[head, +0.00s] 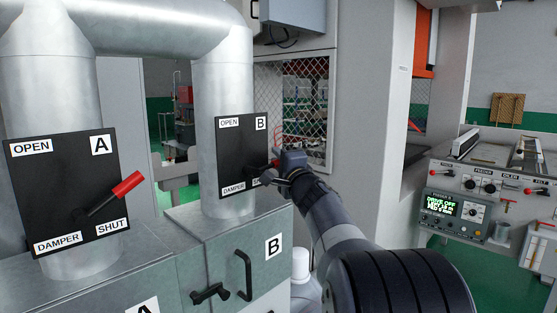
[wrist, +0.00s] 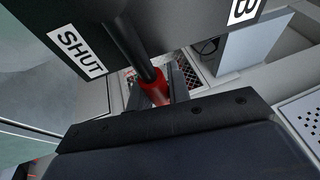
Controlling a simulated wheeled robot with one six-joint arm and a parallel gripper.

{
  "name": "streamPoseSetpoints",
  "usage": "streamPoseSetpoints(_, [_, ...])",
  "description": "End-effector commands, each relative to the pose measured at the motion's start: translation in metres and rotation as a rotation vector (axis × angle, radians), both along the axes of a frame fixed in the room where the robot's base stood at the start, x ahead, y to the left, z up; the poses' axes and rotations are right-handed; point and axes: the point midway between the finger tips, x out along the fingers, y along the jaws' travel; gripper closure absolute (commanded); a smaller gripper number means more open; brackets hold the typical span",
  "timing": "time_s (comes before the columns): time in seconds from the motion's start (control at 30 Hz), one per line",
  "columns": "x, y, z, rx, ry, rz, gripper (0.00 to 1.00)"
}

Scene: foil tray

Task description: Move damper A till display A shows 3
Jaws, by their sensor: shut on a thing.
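Damper A's black plate (head: 50,175) is on the left duct, marked OPEN, SHUT and A. Its lever has a red grip (head: 127,184) and points up and right, between OPEN and SHUT; nothing holds it. Damper B's plate (head: 238,145) is on the duct to the right. My gripper (head: 278,168) is at damper B, not at damper A. In the wrist view it is shut on the red grip of damper B's lever (wrist: 154,94), beside the SHUT label (wrist: 80,52). My gripper hides most of that lever in the head view. I see no display marked A.
Grey cabinets stand below the ducts; the one marked B (head: 235,265) has a black handle (head: 243,275). A console (head: 485,190) with a green-lit screen (head: 440,206) stands at the right. A mesh panel (head: 305,110) is behind my gripper.

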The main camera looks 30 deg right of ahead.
Motion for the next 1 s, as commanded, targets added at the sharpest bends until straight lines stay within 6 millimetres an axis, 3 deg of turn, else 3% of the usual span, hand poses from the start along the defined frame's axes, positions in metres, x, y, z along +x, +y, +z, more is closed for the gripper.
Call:
streamPoseSetpoints(0.23, [0.000, 0.001, 0.000, -0.059, -0.024, 0.001, 1.00])
streamPoseSetpoints(0.6, [-0.002, 0.004, 0.017, -0.203, -0.076, 0.000, 1.00])
streamPoseSetpoints(1.0, [-0.002, 0.005, 0.021, -0.221, -0.079, -0.001, 1.00])
